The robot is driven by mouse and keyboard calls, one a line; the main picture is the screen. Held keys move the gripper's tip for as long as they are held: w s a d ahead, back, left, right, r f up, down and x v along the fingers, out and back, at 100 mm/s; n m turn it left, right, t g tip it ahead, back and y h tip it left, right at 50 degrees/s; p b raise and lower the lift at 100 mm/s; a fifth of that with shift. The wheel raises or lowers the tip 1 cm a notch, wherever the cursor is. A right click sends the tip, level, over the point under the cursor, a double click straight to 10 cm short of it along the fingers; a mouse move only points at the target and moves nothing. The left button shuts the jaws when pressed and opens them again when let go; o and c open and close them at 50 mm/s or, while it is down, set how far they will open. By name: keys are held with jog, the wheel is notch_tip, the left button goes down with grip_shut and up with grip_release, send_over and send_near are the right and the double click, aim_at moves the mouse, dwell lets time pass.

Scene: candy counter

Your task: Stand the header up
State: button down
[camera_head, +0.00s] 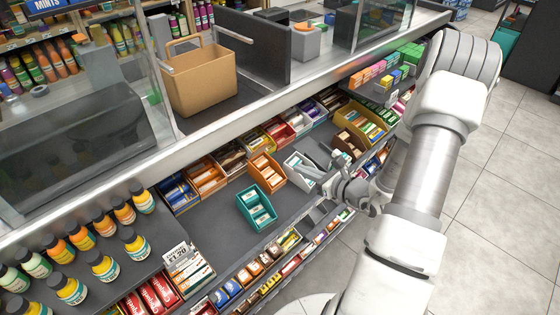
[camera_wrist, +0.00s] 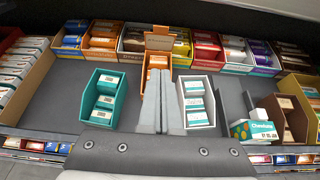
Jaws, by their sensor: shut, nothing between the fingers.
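An orange candy box (camera_wrist: 147,80) stands in the middle of the shelf, with a brown-orange panel (camera_wrist: 159,38) at its back that looks like a header. I cannot tell whether this panel is fully upright or leaning. The box also shows in the head view (camera_head: 265,169). My gripper (camera_wrist: 161,76) is shut and empty. Its grey fingers point towards the orange box and hide part of its front. In the head view my gripper (camera_head: 318,175) is low over the shelf, close to the white box (camera_head: 295,160). I cannot tell whether it touches anything.
A teal box (camera_wrist: 87,105) stands left of my fingers and the white box (camera_wrist: 211,105) right. A teal-and-white carton (camera_wrist: 255,131) and a brown tray (camera_wrist: 290,122) are farther right. Several boxes line the back. Bare shelf (camera_wrist: 55,98) lies left of the teal box.

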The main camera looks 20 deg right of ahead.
jog(key=b, duration=0.1)
send_near(263, 146)
notch_tip(263, 146, down, 4)
jog(key=w+a, duration=0.1)
jog(key=w, duration=0.1)
jog(key=shift+w+a+r, duration=0.3)
jog(key=shift+w+r, duration=0.25)
jog(key=shift+w, duration=0.05)
jog(key=shift+w+a+r, duration=0.3)
jog(key=shift+w+r, duration=0.2)
jog(key=shift+w, duration=0.05)
jog(key=shift+w+a+r, duration=0.1)
jog(key=shift+w+r, duration=0.1)
jog(key=shift+w, duration=0.15)
